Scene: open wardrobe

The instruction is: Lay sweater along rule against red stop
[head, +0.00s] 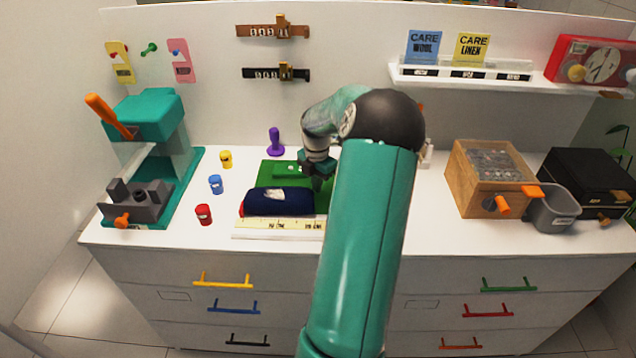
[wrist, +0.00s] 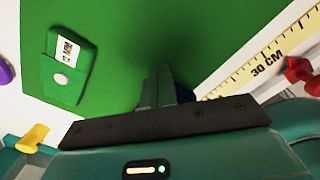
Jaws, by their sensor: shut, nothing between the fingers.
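A folded dark navy bundle with a white patch, which looks like the sweater (head: 290,204), lies along the front of a green board (head: 266,177). The pale yellow rule (head: 268,224) runs just in front of it. A small red edge (head: 242,209) shows at the bundle's left end. My gripper (head: 317,171) is shut and empty, low over the green board behind the bundle; in the wrist view it points at the green surface. The rule's 30 CM end (wrist: 262,62) shows there beside a red piece (wrist: 298,70). My arm hides the rule's right part in the head view.
Yellow (head: 226,159), blue (head: 216,184) and red (head: 204,214) pots stand left. A purple-handled stamp (head: 276,142) stands behind. A wooden box (head: 462,180) is right.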

